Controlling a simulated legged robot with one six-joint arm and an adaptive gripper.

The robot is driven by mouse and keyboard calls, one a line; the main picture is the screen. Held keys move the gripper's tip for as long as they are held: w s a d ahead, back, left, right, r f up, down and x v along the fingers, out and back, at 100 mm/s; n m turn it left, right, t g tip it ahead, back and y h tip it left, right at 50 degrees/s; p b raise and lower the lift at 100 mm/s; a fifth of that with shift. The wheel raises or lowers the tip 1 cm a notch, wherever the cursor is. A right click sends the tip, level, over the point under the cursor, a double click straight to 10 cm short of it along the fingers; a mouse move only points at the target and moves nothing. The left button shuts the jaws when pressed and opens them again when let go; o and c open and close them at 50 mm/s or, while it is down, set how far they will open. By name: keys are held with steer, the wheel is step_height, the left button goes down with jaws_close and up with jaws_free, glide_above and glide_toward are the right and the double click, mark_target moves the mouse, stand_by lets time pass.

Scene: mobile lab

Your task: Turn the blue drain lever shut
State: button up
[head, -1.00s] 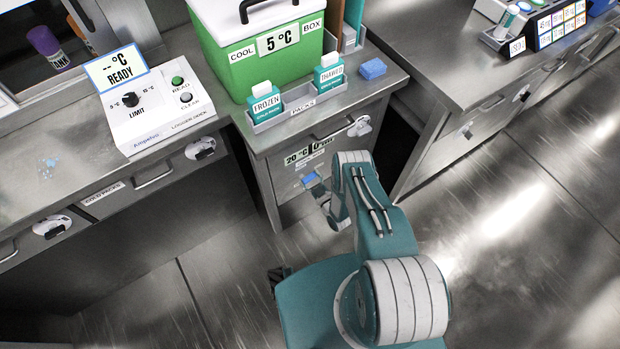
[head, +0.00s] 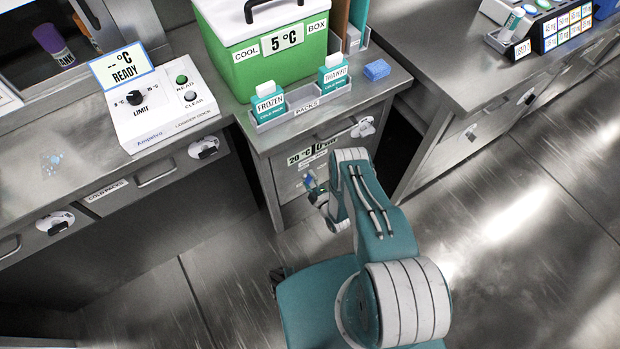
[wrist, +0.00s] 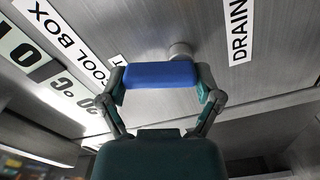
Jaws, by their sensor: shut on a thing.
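The blue drain lever (wrist: 160,75) lies crosswise between the fingers of my gripper (wrist: 161,87) in the wrist view. The fingers press on its two ends. A round metal stem (wrist: 180,50) shows just behind it on the steel panel. A white DRAIN label (wrist: 239,32) is to its right. In the head view only a small bit of the blue lever (head: 309,181) shows on the front of the middle cabinet, below the 20 °C label. My gripper (head: 316,194) is at it there, and my forearm hides part of that front.
The green cool box (head: 270,62) stands on the cabinet above, with the frozen and thawed packs (head: 333,73) in a tray and a blue sponge (head: 377,69). The logger dock (head: 160,108) is on the left counter. The floor (head: 510,235) at right is clear.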

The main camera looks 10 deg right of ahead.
steer(key=n, duration=0.2)
steer(key=a+n, duration=0.1)
steer(key=shift+s+f+n, duration=0.15)
steer(key=shift+n, duration=0.25)
steer(key=shift+s+f+n, duration=0.1)
steer(key=shift+n, duration=0.2)
steer(key=o, duration=0.9)
steer(key=v, duration=0.7)
steer(key=shift+s, duration=0.15)
